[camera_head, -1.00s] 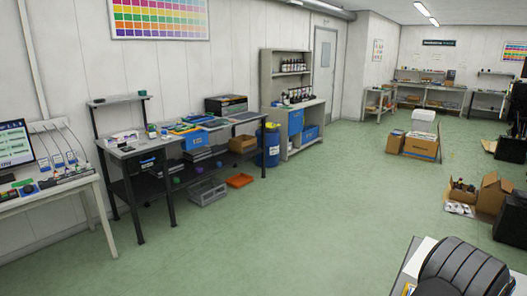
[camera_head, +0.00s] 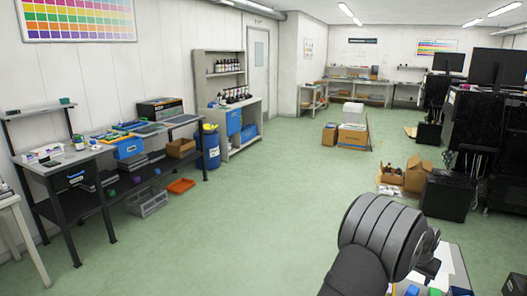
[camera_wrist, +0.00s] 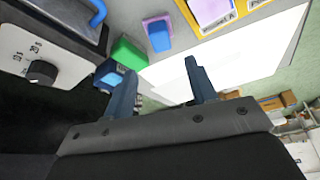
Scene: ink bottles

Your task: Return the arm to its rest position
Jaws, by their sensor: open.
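My gripper (camera_wrist: 160,72) shows in the wrist view with its two dark blue-grey fingers apart and nothing between them. Beyond the fingers lies a white surface (camera_wrist: 235,60), with a green block (camera_wrist: 128,52) and a blue and purple piece (camera_wrist: 158,35) at its edge. Ink bottles (camera_head: 235,95) stand in the shelf unit by the far wall, well away from my arm.
In the wrist view, a grey device with a black knob (camera_wrist: 42,71) is at the left. The head view shows a workbench (camera_head: 60,165) at the left, cartons (camera_head: 405,175) and black machines (camera_head: 500,130) at the right. The green floor (camera_head: 240,220) between is clear.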

